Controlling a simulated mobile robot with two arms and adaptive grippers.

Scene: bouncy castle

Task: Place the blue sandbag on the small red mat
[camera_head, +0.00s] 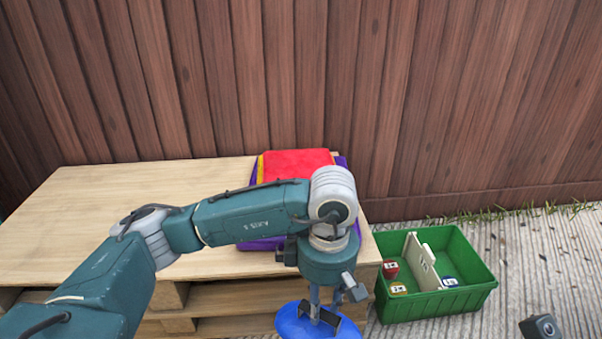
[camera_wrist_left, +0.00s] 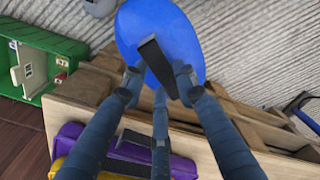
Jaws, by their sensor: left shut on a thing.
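The blue sandbag (camera_head: 292,326) is a round blue bag with a black strap. It hangs from my left gripper (camera_head: 324,312) in front of the wooden platform's front edge. In the left wrist view the fingers (camera_wrist_left: 160,84) close around the black strap, and the blue sandbag (camera_wrist_left: 190,25) is beyond them. The red mat (camera_head: 298,161) lies flat on top of purple padding on the platform, behind my left wrist. My arm hides its front part.
The wooden pallet platform (camera_head: 120,215) has bare boards to the left. A green crate (camera_head: 470,300) with a cream divider and small labelled items stands on the paving at right. A wooden fence (camera_head: 440,100) closes off the back. Purple padding (camera_head: 262,244) shows beneath my forearm.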

